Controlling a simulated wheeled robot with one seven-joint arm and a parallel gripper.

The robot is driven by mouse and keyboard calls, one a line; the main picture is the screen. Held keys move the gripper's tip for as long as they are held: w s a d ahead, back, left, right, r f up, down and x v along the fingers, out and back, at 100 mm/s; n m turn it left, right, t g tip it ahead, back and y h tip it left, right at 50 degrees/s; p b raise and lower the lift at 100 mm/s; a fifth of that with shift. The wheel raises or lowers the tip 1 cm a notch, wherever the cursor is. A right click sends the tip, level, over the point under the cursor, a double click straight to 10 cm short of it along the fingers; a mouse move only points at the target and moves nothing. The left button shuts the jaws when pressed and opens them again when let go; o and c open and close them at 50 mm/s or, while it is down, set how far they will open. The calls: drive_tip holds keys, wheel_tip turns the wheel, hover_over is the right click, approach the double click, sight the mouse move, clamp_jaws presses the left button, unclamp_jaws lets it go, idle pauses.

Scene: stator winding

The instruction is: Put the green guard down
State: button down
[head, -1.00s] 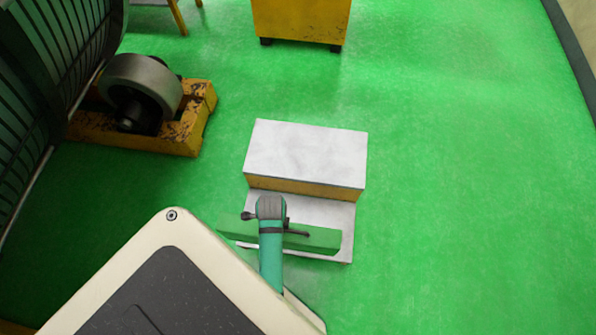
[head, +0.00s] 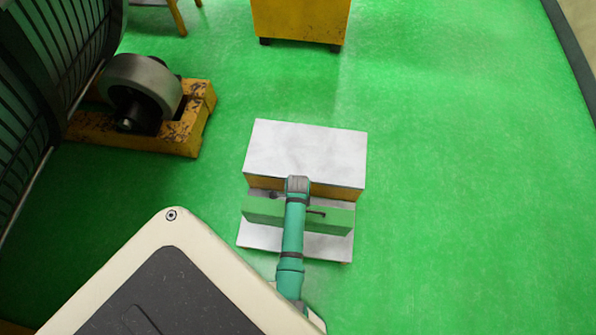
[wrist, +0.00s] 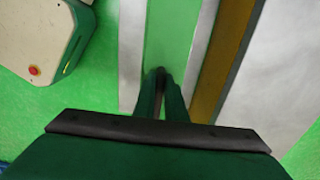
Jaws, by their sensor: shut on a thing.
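The green guard (head: 335,220) is a long, flat-sided green bar. It lies crosswise over the white lower step (head: 256,236) of a two-step stand, close to the front of the higher step. In the wrist view the guard (wrist: 170,35) runs away from the fingers as a green strip between white edges. My gripper (wrist: 161,76) is shut on the guard near its middle. In the head view my wrist hides the fingertips. I cannot tell whether the guard touches the step or hangs just above it.
The higher white step (head: 305,150) with its yellow front stands just behind the guard. A yellow roller stand (head: 175,137) with a grey wheel is at the left, beside a large dark ribbed cylinder (head: 45,75). A yellow cabinet (head: 300,18) is at the back. Green floor at right is clear.

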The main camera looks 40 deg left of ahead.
drive_tip(key=shift+w+f, duration=0.2)
drive_tip(key=shift+f, duration=1.4)
drive_tip(key=c, duration=1.8)
unclamp_jaws()
drive_tip(key=shift+f, duration=0.1)
wheel_tip(320, 180, up, 12)
drive_tip(key=shift+r, duration=0.1)
drive_tip(key=shift+s, duration=0.1)
